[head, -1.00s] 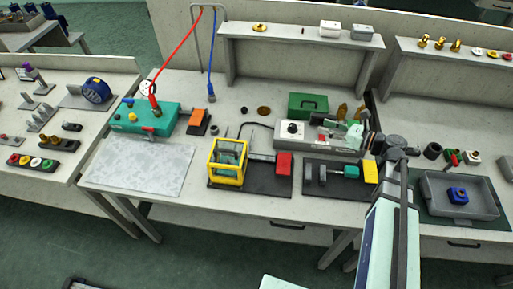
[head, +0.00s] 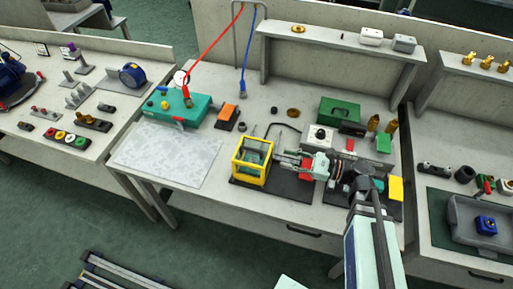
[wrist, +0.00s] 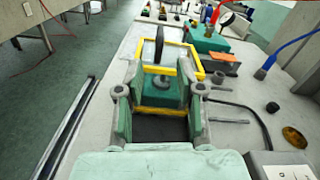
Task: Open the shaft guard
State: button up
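The shaft guard appears to be the yellow-framed cage (head: 252,162) on a black base plate (head: 290,190). It stands upright with a teal part inside. The wrist view shows the yellow frame (wrist: 137,77) straight ahead, with a teal block (wrist: 160,92) and a dark upright handle-like piece (wrist: 159,45) rising near its middle. My gripper (head: 280,158) is at the right side of the cage, pointing left at it. In the wrist view my gripper (wrist: 160,105) has its fingers wide apart, with the cage between and beyond them. Contact cannot be told. A red block (head: 306,170) is partly hidden by my gripper.
A grey unit with a dial (head: 320,137) and a green case (head: 339,111) stand behind my arm. The pale mat (head: 165,155) at left is clear.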

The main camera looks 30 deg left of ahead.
aim_at(256, 150)
jog(key=p+x, duration=0.3)
jog(key=x, duration=0.8)
jog(key=shift+c, duration=0.3)
jog(key=shift+w, duration=0.1)
grip_shut()
